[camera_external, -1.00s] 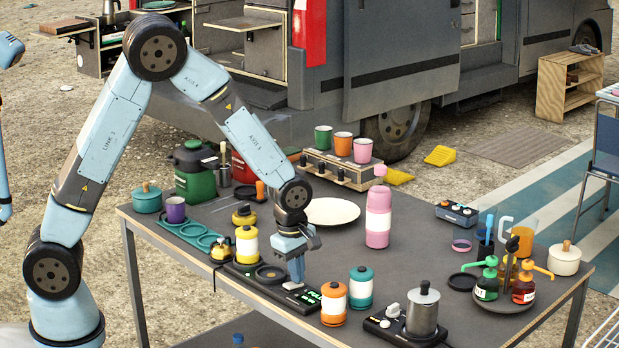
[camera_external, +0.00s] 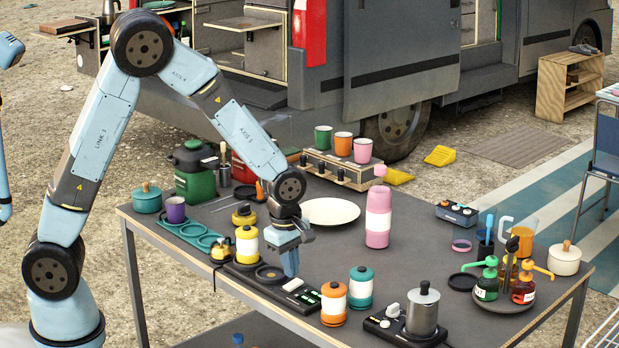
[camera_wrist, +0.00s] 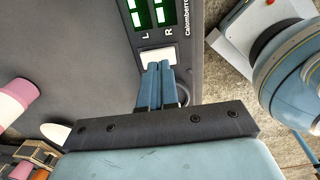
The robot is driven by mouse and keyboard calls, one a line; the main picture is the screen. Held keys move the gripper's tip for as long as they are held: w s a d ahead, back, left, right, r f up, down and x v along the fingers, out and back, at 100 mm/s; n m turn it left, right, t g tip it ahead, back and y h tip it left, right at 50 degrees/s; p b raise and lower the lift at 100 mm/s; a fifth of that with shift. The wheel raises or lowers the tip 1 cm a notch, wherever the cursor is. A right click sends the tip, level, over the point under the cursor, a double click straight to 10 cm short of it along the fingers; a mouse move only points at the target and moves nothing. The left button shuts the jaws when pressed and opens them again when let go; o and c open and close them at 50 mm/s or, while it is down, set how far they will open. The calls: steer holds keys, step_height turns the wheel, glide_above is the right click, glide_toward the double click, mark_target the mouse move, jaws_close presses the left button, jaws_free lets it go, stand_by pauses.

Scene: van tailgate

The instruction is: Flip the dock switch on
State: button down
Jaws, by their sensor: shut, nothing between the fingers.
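The dock (camera_external: 242,270) is a long black unit along the table's front left edge. A yellow and white lantern (camera_external: 247,246) stands on its left end, and a round pad (camera_external: 270,274) beside it is empty. A white rocker switch (camera_external: 293,285) lies near its right end, next to a display (camera_external: 306,297) with lit green bars. In the wrist view the switch (camera_wrist: 160,56) shows past my fingertips, below the green L and R bars (camera_wrist: 153,13). My gripper (camera_external: 291,274) is shut and empty, pointing down just above the switch; contact cannot be told.
Orange (camera_external: 334,304) and teal (camera_external: 361,287) lanterns stand right of the dock. Another black unit with a metal canister (camera_external: 422,312) is further right. A white plate (camera_external: 331,211) and a pink flask (camera_external: 378,218) stand behind. Bare table lies between them.

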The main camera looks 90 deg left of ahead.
mark_target(290, 285)
step_height(290, 285, up, 12)
steer(key=s+d, duration=0.1)
steer(key=shift+f, duration=0.2)
steer(key=shift+w+a, duration=0.45)
steer(key=shift+a, duration=0.05)
steer(key=f, duration=0.4)
steer(key=w+a+f, duration=0.1)
steer(key=f, duration=0.8)
steer(key=shift+w+a+f, duration=0.15)
steer(key=shift+w+f, duration=0.05)
steer(key=shift+f, duration=0.2)
